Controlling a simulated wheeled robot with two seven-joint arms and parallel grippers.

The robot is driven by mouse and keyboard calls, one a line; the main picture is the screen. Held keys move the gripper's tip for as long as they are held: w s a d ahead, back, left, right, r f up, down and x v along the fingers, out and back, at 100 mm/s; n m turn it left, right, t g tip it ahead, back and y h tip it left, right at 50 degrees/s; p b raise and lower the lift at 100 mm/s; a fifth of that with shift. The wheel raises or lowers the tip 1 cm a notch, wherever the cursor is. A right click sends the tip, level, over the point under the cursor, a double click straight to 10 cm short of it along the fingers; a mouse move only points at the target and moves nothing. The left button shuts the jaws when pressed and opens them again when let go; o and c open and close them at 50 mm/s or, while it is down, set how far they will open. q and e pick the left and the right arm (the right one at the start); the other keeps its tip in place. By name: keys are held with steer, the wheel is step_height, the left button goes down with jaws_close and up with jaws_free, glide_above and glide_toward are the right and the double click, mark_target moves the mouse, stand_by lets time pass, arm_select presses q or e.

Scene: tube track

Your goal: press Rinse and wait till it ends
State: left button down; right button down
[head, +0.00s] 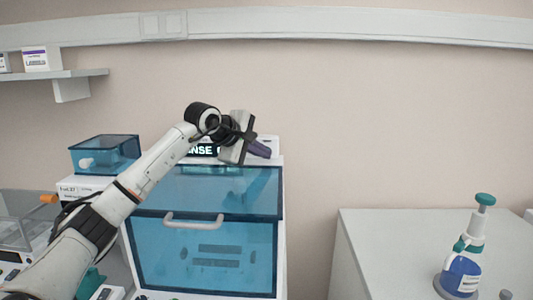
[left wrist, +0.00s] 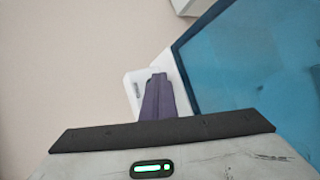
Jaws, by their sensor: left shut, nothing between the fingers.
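A machine with blue see-through front panels (head: 205,260) stands left of centre in the head view. Its display (head: 203,150) at the top shows bright letters reading "NSE", partly hidden by my arm. My left gripper (head: 260,150) is at the top right of the machine, in front of the display panel's right end. Its purple-grey fingers are shut and empty. In the left wrist view the shut fingers (left wrist: 157,98) overlap a white panel end beside the blue cover (left wrist: 255,55). Whether they touch it, and any Rinse button, I cannot tell. My right gripper is out of view.
A blue-lidded box (head: 106,153) sits on a device at the left. A grey counter (head: 420,225) at the right holds a bottle with a green top (head: 463,265). A wall shelf (head: 75,74) is at the upper left. The wall space right of my gripper is clear.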

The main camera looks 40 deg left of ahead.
mark_target(261, 175)
arm_select(q)
steer(key=shift+s, duration=0.1)
steer(key=shift+s+d+b, duration=0.55)
steer(key=shift+s, duration=0.1)
steer(key=shift+s+d+f+b, duration=0.15)
steer(key=shift+s+d+b, duration=0.95)
steer(key=shift+s+b, duration=0.15)
steer(key=shift+s+d, duration=0.55)
steer(key=shift+s, duration=0.05)
